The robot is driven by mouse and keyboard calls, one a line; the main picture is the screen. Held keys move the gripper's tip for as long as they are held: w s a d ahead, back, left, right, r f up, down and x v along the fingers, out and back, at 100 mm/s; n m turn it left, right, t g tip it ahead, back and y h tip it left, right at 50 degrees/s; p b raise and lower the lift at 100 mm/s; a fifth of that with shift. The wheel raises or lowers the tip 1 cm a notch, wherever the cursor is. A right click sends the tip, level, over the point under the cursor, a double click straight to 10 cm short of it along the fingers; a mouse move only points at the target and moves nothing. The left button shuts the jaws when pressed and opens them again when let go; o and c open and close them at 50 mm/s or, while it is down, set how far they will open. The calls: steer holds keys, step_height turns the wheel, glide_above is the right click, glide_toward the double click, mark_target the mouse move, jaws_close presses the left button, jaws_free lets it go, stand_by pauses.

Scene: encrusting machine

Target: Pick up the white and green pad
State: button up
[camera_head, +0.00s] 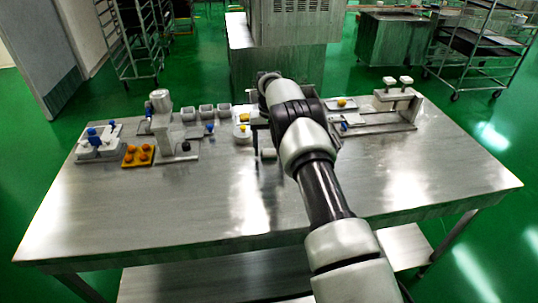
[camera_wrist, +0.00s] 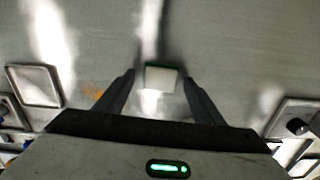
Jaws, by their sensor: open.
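The white and green pad (camera_wrist: 161,79) shows in the wrist view as a small white block with a dark green edge along its far side. It lies on the steel table (camera_head: 120,215). In the head view the white pad (camera_head: 268,154) shows near the middle of the table, just left of my arm. My gripper (camera_wrist: 159,77) is open, with one finger to the left and one to the right of the pad. Both fingers look apart from it. I cannot tell how high the fingertips are above the table.
A grey machine (camera_head: 160,120) stands on the left, beside a tray of orange balls (camera_head: 138,155). A fixture with white knobs (camera_head: 397,100) stands at the right. The front of the table is clear.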

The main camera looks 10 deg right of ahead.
mark_target(269, 151)
steer(key=c, duration=1.2)
steer(key=shift+o, duration=0.2)
step_height(269, 151, up, 10)
steer(key=shift+o, duration=0.5)
